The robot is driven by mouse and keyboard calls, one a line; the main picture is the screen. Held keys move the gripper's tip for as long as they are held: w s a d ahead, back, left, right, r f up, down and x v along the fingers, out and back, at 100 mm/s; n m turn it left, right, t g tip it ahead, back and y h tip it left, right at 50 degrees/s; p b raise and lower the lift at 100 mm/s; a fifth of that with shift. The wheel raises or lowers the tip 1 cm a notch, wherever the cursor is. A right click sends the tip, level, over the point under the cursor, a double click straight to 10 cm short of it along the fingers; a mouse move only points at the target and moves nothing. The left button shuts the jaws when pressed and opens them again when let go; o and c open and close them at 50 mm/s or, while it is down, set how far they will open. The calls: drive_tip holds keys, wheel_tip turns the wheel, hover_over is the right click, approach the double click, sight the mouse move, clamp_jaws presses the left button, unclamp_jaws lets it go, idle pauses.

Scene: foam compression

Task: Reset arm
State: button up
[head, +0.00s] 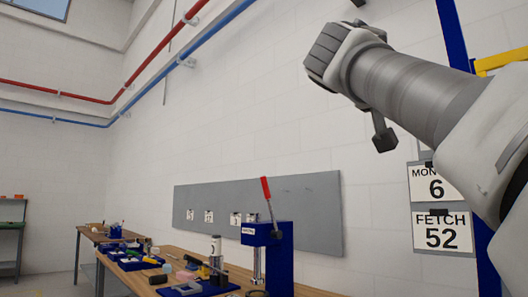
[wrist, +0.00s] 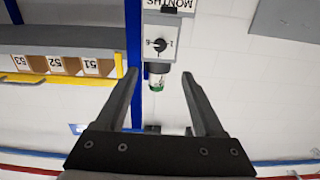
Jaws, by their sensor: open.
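My gripper (wrist: 160,75) is open in the wrist view, with its two dark fingers spread apart and nothing between them. The wrist view appears upside down. In the head view, my arm (head: 420,95) is raised high at the right, in front of the white wall. My fingers cannot be made out in the head view.
A workbench (head: 325,292) carries a blue press (head: 279,262) with a red lever (head: 266,189). The wrist view shows a dial (wrist: 158,45) and numbered boxes (wrist: 66,66) on a shelf. Air around my arm looks clear.

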drive_tip(key=s+a+f+n+g+y, duration=0.1)
drive_tip(key=s+a+f+n+y, duration=0.15)
drive_tip(key=f, duration=1.05)
drive_tip(key=s+a+f+n+g+y, duration=0.1)
drive_tip(key=a+f+n+y, duration=0.3)
drive_tip(key=f, duration=0.8)
drive_tip(key=s+a+f+n+g+y, duration=0.1)
drive_tip(key=s+a+f+n+y, duration=0.2)
drive_tip(key=f, duration=1)
drive_tip(key=s+a+f+g+y, duration=0.1)
drive_tip(key=s+a+f+y, duration=0.2)
drive_tip(key=f, duration=0.6)
drive_tip(key=s+a+f+g+y, duration=0.2)
drive_tip(key=s+f, duration=0.4)
drive_tip(key=f, duration=0.2)
wheel_tip(320, 180, up, 22)
drive_tip(key=w+p, duration=0.1)
drive_tip(key=p, duration=2)
drive_tip(key=shift+f+n, duration=0.2)
drive_tip(key=shift+n, duration=0.25)
drive_tip(key=shift+h, duration=0.25)
